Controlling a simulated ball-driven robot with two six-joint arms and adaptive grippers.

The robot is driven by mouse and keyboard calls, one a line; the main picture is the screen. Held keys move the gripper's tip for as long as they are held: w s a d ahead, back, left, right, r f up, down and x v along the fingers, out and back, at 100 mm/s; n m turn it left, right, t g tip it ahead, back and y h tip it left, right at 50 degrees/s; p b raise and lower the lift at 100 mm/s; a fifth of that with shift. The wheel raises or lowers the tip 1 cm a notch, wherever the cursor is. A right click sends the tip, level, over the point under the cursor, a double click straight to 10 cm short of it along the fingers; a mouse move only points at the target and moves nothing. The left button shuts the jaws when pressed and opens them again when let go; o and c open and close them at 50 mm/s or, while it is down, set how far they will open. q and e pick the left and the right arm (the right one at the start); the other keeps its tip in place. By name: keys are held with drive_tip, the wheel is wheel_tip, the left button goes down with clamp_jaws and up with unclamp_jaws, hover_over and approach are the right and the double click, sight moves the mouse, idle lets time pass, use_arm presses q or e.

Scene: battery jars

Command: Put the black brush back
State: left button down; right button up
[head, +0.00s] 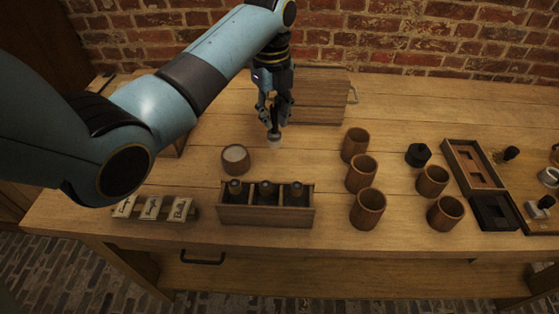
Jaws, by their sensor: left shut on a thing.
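My left gripper (273,118) points down over the middle back of the table and is shut on a slim dark-handled brush (275,141). The brush is upright with its pale end pointing down, just above or touching the table; I cannot tell which. The gripper's fingers hide the upper part of the handle. My right gripper is out of view.
A round wooden pot (235,158) with pale contents stands left of the brush. In front is a wooden rack (265,215) with three dark bottles. Several wooden cups (368,208) stand to the right. A wooden box (318,97) is behind the gripper.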

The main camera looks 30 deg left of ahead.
sight(273, 105)
use_arm(q)
wheel_tip(273, 105, down, 9)
drive_tip(key=shift+d+r, duration=0.1)
drive_tip(key=shift+r, duration=0.05)
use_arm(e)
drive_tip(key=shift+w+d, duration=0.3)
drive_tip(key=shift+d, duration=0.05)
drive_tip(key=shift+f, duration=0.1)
use_arm(q)
drive_tip(key=c, duration=1.3)
unclamp_jaws()
wheel_tip(273, 105, up, 12)
drive_tip(key=shift+r, duration=0.1)
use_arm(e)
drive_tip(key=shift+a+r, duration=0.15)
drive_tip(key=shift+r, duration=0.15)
